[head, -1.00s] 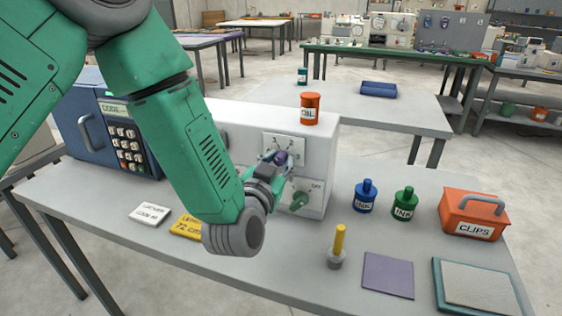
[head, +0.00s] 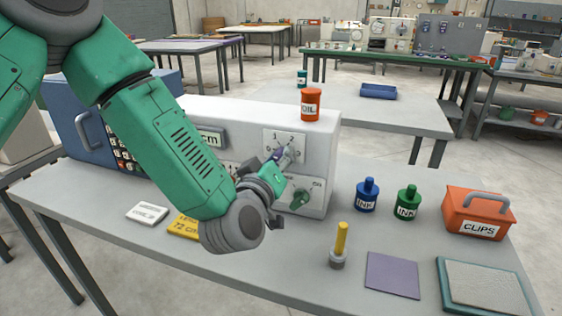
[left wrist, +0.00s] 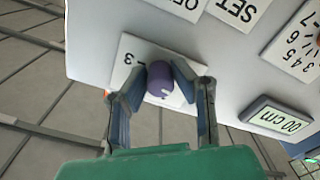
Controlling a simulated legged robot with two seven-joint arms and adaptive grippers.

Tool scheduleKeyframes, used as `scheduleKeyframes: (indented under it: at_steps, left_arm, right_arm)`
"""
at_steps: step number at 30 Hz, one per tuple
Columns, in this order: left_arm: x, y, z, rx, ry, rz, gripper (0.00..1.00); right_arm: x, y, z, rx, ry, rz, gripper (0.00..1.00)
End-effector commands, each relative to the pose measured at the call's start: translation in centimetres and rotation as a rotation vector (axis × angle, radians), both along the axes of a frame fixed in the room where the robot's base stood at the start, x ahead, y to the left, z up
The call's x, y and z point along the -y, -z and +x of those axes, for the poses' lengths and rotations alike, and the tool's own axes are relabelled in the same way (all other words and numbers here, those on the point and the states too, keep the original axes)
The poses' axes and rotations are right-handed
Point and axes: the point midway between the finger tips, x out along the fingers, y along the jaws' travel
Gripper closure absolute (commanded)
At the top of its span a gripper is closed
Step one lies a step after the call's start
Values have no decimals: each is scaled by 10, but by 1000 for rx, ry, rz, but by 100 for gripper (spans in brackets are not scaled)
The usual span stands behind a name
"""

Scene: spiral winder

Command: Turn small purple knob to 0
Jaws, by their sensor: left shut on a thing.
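The small purple knob (head: 277,153) sits on a white dial plate (head: 299,142) on the front of the white machine (head: 318,135). The digits 1 and 2 show at the plate's top, and a mark like 0 shows at its left. My left gripper (head: 283,156) is at the knob and covers much of it. In the left wrist view the purple knob (left wrist: 160,80) is between the two fingers of my left gripper (left wrist: 160,84), which are shut on it. A small white mark shows on the knob; which digit it faces I cannot tell. My right gripper is not in view.
A green knob (head: 299,199) is just below my gripper. An orange oil can (head: 311,104) stands on the machine. Blue (head: 367,195) and green (head: 407,202) ink bottles and an orange clips box (head: 477,212) are to the right. A yellow-handled tool (head: 340,243) stands in front.

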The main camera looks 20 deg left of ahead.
Motion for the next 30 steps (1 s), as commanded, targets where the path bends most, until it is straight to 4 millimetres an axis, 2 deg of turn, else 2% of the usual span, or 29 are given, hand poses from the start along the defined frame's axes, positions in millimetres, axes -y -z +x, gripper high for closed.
scheduleKeyframes:
  at_steps: [12, 27, 28, 29, 30]
  left_arm:
    - [-2, -3, 1, 4, -6, -172, 100]
    - [-2, -3, 1, 2, -7, -190, 100]
    - [-2, -3, 1, 2, -7, -190, 75]
    - [-2, -3, 1, 1, -6, -190, 64]
    - [-2, -3, 1, 1, -6, -190, 58]
  right_arm:
    - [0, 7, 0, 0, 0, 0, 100]
    - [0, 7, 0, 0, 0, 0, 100]
    - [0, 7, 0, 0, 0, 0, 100]
    - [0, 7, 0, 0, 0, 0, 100]
    - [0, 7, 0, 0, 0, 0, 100]
